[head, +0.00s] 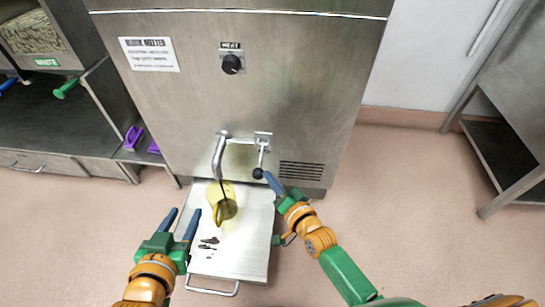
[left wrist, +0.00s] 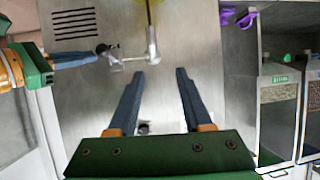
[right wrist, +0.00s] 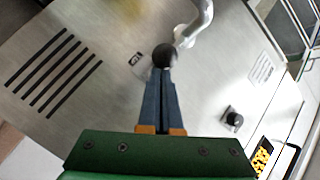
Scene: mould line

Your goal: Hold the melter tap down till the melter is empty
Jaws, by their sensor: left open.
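The melter (head: 190,100) is a steel cabinet with a bent spout (head: 218,158) low on its front. Its tap lever ends in a black knob (head: 258,173), right of the spout. My right gripper (head: 268,178) is at the knob; in the right wrist view its fingers lie together, tips against the knob (right wrist: 164,56). A thin dark stream runs from the spout into a see-through yellow jug (head: 228,206) below. The melter's inside is hidden. My left gripper (head: 183,222) is open and empty, left of the jug; its spread fingers show in the left wrist view (left wrist: 158,75).
The jug stands on a steel shelf (head: 255,255) with dark spots on it. A black dial (head: 232,64) sits higher on the melter. Purple scoops (head: 134,137) and a bin lie at left, a steel stand (head: 520,180) at right. Floor is clear between.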

